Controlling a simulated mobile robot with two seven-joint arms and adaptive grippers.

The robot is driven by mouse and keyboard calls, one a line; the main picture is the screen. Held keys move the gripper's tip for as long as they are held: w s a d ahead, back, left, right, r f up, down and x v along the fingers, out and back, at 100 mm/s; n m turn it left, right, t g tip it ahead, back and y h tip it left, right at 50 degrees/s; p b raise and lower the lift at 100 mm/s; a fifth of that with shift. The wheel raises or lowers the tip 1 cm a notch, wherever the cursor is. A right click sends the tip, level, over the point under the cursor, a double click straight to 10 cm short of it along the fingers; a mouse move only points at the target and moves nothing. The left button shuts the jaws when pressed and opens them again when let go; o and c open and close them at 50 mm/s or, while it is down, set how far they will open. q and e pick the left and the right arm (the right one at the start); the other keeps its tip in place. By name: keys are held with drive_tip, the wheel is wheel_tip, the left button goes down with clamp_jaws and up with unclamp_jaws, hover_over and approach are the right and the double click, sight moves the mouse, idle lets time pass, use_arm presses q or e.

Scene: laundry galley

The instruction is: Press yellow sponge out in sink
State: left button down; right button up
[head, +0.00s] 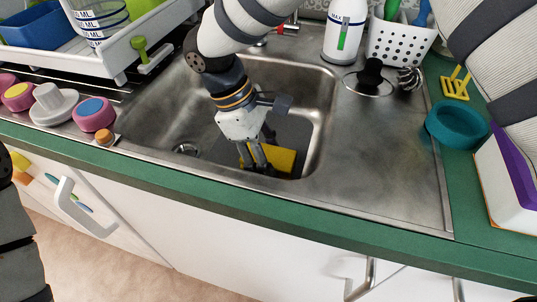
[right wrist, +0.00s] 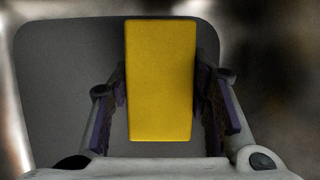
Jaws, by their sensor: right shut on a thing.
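The yellow sponge (head: 283,158) is low in the steel sink basin (head: 150,110), near its front right part. My right gripper (head: 256,163) reaches down into the sink and is shut on the sponge. In the right wrist view the yellow sponge (right wrist: 160,80) stands lengthwise between the two fingers of my right gripper (right wrist: 165,105). A flat dark grey surface with rounded corners (right wrist: 65,75) lies behind it. I cannot tell whether the sponge touches the basin floor. My left gripper is not in view.
A white dish rack (head: 120,55) stands left of the sink. A spray bottle (head: 344,30), a white perforated caddy (head: 400,42) and a black-knobbed brush (head: 372,75) stand behind right. A teal bowl (head: 457,124) sits on the green counter. The steel drainboard (head: 375,150) is mostly clear.

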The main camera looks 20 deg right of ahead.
sight(280, 157)
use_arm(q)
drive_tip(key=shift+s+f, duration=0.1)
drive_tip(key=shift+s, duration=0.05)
use_arm(e)
drive_tip(key=shift+f, duration=0.5)
idle(0.5)
